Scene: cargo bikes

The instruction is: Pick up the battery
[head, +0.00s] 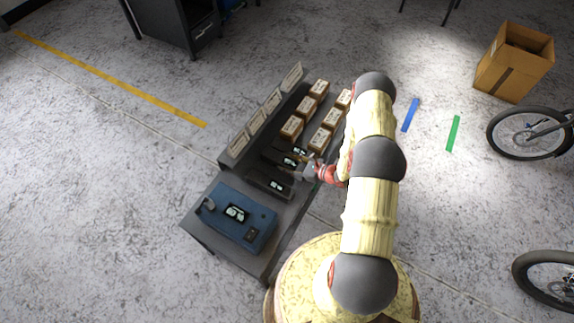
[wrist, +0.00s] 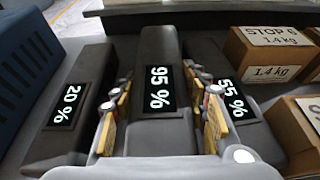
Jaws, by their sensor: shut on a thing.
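Three dark grey batteries with lit displays lie side by side on the bench. In the wrist view, the middle battery (wrist: 158,50) reads 95 %, the left battery (wrist: 80,85) 20 % and the right battery (wrist: 232,108) 55 %. My gripper (wrist: 157,88) is shut on the 95 % battery, with one yellow-padded finger along each side. In the head view, my gripper (head: 298,167) reaches in from the right over that battery (head: 289,161). The 95 % battery looks a little higher than its neighbours; a gap beneath it is not visible.
A blue case (head: 236,217) with a display sits at the bench's near end, left of the batteries. Several labelled cardboard boxes (head: 320,140) stand close on the other side. Upright cards (head: 256,120) line the back edge. Bicycles (head: 525,132) stand at right.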

